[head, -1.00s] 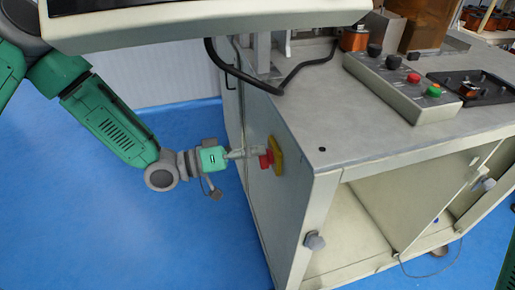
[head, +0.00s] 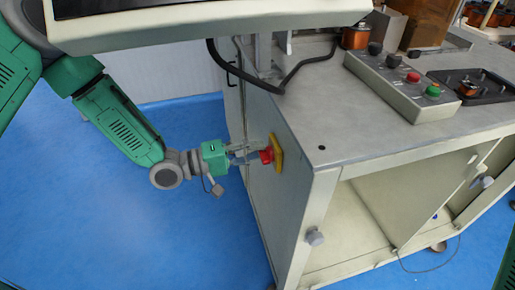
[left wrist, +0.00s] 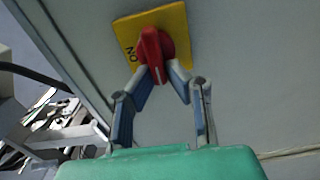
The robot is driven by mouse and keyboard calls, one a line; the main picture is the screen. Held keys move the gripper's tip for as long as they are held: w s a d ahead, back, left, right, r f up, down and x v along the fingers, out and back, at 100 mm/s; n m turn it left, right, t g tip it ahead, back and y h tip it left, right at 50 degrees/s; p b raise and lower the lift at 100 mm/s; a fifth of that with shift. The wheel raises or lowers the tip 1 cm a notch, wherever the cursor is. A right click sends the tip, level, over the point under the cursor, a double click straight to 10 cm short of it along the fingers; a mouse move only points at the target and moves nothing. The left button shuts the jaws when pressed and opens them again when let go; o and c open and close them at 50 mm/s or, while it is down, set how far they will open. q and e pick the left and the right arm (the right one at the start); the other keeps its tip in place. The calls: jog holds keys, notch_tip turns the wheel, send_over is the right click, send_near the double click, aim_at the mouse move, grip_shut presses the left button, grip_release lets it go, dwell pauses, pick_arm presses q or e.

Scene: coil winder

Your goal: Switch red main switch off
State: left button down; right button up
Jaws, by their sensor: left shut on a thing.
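The red main switch (head: 266,155) sits on a yellow plate (head: 278,154) on the left side panel of the grey machine cabinet. In the left wrist view the red knob (left wrist: 154,50) stands tilted a little on its yellow plate (left wrist: 178,20), where the letters "ON" show at the lower left. My left gripper (head: 256,156) reaches the knob from the left. In the left wrist view its two fingers (left wrist: 162,76) are shut on the knob's lower part, one on each side. My right gripper is not in view.
A control box (head: 405,85) with black, red and green knobs stands on the cabinet top (head: 350,125). A grey panel (head: 200,22) hangs above my left arm. A black cable (head: 240,75) loops near the cabinet's back edge. Blue floor (head: 120,235) is clear at the left.

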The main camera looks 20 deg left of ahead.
pick_arm(q)
jog(key=shift+a+f, duration=0.25)
dwell(0.3)
jog(key=c, duration=1.6)
grip_release()
jog(key=shift+n, duration=0.3)
jog(key=shift+w+a, duration=0.1)
jog(key=shift+a, duration=0.1)
jog(key=v, duration=1.2)
